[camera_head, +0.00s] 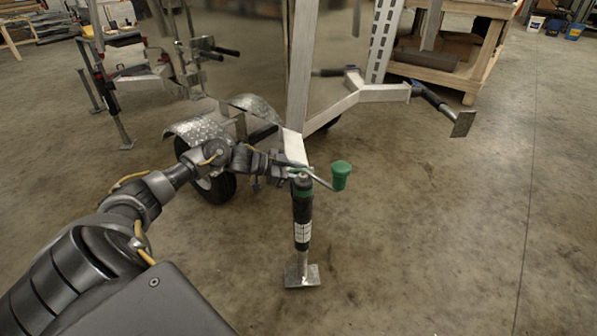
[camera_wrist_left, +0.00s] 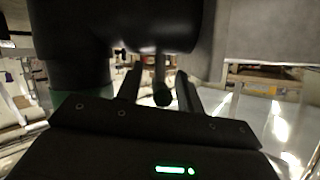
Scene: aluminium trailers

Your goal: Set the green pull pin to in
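The trailer jack (camera_head: 302,215) stands upright on its foot plate, with a dark tube, a green band and a white label. A crank with a green handle (camera_head: 340,175) sticks out to the right of its top. My left gripper (camera_head: 279,178) is just left of the jack's top, and its fingertips are hard to make out in the head view. In the left wrist view, a dark green-tinted knob on a thin stem, likely the pull pin (camera_wrist_left: 162,97), shows between the two spread fingers of my left gripper (camera_wrist_left: 160,88), with gaps on both sides. My right gripper is out of view.
The trailer's aluminium frame (camera_head: 297,146) is right behind the jack, with a fender (camera_head: 195,127) and wheel to the left. Another jack (camera_head: 445,108) lies swung out at the right. A wooden workbench (camera_head: 455,65) stands behind. The floor at front right is clear.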

